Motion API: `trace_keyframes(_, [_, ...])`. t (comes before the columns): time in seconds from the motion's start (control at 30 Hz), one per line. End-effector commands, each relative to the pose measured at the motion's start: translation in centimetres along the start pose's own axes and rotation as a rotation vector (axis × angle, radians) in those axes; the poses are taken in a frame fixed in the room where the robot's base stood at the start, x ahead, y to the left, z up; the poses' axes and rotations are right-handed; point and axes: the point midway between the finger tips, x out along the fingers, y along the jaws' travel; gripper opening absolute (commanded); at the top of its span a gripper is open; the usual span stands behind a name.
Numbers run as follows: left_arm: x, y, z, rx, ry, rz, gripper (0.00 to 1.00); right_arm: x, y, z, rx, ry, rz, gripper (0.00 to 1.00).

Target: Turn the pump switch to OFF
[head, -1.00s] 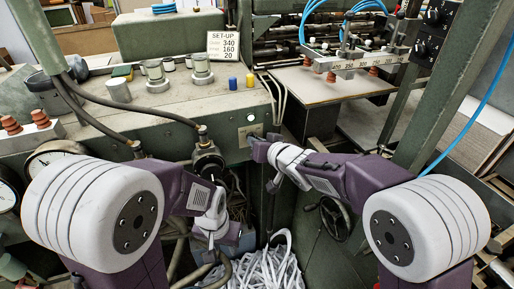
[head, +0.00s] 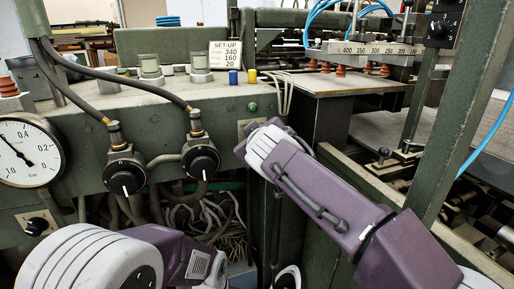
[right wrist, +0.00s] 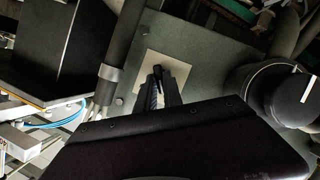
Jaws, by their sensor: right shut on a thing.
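The pump switch appears to be the small black knob (right wrist: 157,75) on a cream plate (right wrist: 178,69), set on the green machine panel in the right wrist view. My right gripper (right wrist: 163,88) points straight at the plate and is shut on the knob, with a finger on each side. In the head view only the upper part of the plate (head: 244,125) shows; my right gripper (head: 241,150) and wrist cover the knob and any lettering. My left arm is low at the left, and its gripper is out of the picture.
Two round black valve knobs (head: 124,180) (head: 202,162) with white marks stand left of the plate. A pressure gauge (head: 27,150) and another small black switch (head: 37,226) are farther left. A set-up card (head: 224,55) stands on top. Loose hoses (head: 205,218) hang below.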

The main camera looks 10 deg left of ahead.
Motion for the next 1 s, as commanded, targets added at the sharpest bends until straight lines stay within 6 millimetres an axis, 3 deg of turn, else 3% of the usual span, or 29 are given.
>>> trace_keyframes(0.3, [1.7, 0.0, 0.2, 0.0, 0.0, 0.0, 0.36, 0.1, -0.3, 0.1, -0.149, 0.001, 0.061, 0.0])
trace_keyframes(1.0, [2.0, 0.0, 0.2, 0.0, 0.0, 0.0, 0.36, 0.0, -0.2, 0.0, -0.204, 0.0, 0.084, 0.0])
